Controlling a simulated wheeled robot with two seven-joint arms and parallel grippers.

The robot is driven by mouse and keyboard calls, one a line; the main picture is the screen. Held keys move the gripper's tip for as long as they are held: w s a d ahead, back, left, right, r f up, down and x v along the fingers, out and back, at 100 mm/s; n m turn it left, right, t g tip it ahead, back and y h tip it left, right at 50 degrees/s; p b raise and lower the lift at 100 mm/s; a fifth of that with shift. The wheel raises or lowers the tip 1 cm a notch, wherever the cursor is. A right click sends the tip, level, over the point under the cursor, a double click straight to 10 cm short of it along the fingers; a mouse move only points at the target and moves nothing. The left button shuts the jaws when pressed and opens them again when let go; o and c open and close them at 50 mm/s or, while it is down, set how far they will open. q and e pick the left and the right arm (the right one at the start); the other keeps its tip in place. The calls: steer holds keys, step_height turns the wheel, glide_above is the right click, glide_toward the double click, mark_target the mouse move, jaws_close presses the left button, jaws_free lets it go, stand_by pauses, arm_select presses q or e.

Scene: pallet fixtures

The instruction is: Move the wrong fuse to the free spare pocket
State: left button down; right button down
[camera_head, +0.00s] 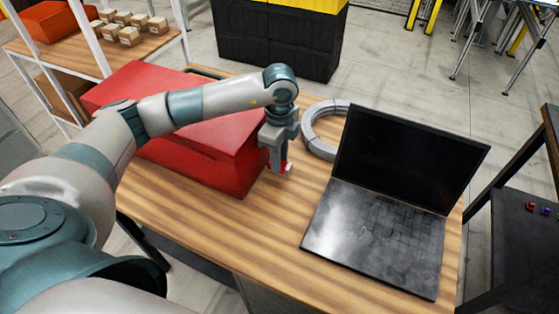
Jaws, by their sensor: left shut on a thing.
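My left gripper (281,168) points down over the wooden table, between the red toolbox and the laptop. It is shut on a small red fuse (288,166), mostly hidden by the fingers. Several small coloured pieces, red (530,205) and purple (545,211), sit on a dark surface at the right edge; they are too small to tell what they are. I cannot make out a spare pocket. My right gripper is not in view.
A red toolbox (225,165) lies under and behind my left arm. An open black laptop (375,220) and a grey cable coil (321,145) are to the gripper's right. The wooden table (240,225) is clear at the front. A dark side table (510,240) stands at right.

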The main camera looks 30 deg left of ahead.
arm_select(q)
steer(key=d+r+p, duration=0.5)
steer(key=d+r, duration=0.2)
steer(key=d, duration=0.4)
steer(key=shift+s+d+r, duration=0.25)
steer(key=shift+d+r, duration=0.1)
